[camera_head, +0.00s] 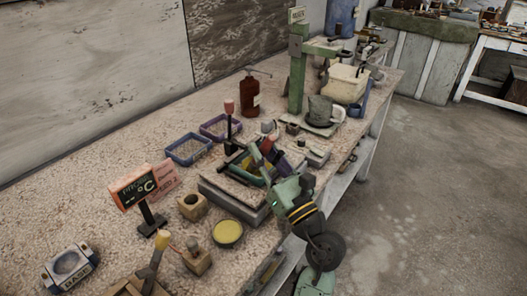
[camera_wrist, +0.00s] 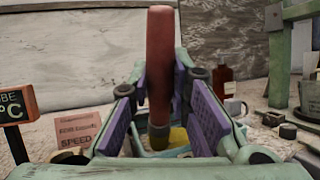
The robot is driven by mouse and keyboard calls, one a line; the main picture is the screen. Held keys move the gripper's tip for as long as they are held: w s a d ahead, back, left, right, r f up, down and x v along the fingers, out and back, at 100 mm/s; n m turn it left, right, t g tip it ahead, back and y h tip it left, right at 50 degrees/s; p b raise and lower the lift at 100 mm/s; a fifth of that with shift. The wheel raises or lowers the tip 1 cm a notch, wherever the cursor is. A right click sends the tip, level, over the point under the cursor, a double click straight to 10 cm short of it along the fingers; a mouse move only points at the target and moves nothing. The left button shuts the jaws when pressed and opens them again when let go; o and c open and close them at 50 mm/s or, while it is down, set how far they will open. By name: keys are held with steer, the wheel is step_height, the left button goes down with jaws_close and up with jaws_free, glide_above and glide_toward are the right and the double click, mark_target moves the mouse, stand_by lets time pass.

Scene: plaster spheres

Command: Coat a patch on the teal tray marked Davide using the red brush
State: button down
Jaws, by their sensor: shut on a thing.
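My gripper (camera_head: 268,160) is over the grey raised block on the bench. In the wrist view its two purple-padded jaws (camera_wrist: 160,110) are shut on the red brush (camera_wrist: 160,60). The brush is close to upright, with its red handle up; the handle also shows in the head view (camera_head: 267,145). Its dark lower end points down between the jaws. A pale teal rim (camera_wrist: 180,151) with yellow behind it shows below the brush, probably a tray. I cannot read the name Davide, and I cannot tell whether the brush touches the tray. My gripper hides much of this area.
A blue tray (camera_head: 187,149) and a purple tray (camera_head: 216,127) lie left of the gripper. A brown bottle (camera_head: 250,98) and a green post (camera_head: 297,80) stand behind. A PROBE sign (camera_head: 134,187), wooden blocks and a round yellow dish (camera_head: 228,233) stand nearer.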

steer(key=shift+w+a+p, duration=0.25)
steer(key=shift+w+a, duration=0.4)
steer(key=shift+a, duration=0.25)
steer(key=shift+w+a+p, duration=0.2)
steer(key=shift+w+a, duration=0.4)
steer(key=shift+a, duration=0.3)
steer(key=shift+s+d+f, duration=0.1)
steer(key=shift+s+d, duration=0.2)
steer(key=shift+d, duration=0.05)
steer(key=shift+s+d, duration=0.55)
steer(key=shift+d, duration=0.3)
steer(key=shift+s+d, duration=0.55)
steer(key=shift+d, duration=0.25)
steer(key=shift+w+a+r, duration=0.15)
steer(key=shift+w+a, duration=0.55)
steer(key=shift+a, duration=0.3)
steer(key=shift+w+a+r, duration=0.1)
steer(key=shift+w+a, duration=0.6)
steer(key=shift+a, duration=0.3)
steer(key=shift+s+d+r, duration=0.65)
steer(key=shift+s+d, duration=0.05)
steer(key=shift+d, duration=0.25)
